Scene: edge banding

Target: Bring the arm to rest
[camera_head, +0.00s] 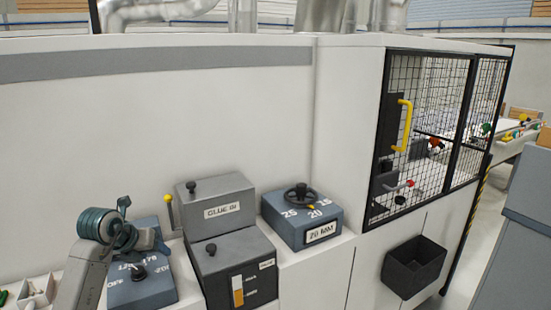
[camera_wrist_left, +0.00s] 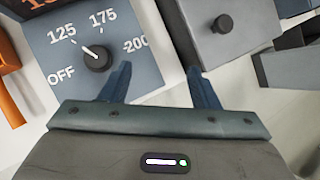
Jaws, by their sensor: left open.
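My left arm comes up from the lower left in the head view, its gripper (camera_head: 124,218) above a blue-grey dial box (camera_head: 140,291). In the left wrist view the two fingers of the gripper (camera_wrist_left: 159,73) stand apart with nothing between them. The dial box shows beyond them, with a black knob (camera_wrist_left: 97,58) marked OFF, 125, 175 and 200. The knob's white pointer points up and left, roughly toward 125. The fingers look clear of the knob. My right gripper is not in view.
A grey glue box (camera_head: 215,208) and a blue box with a handwheel (camera_head: 301,197) stand on the machine ledge. A yellow-knobbed lever (camera_head: 169,209) is close to my left gripper. A mesh guard (camera_head: 430,130) and black bin (camera_head: 413,267) are at right.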

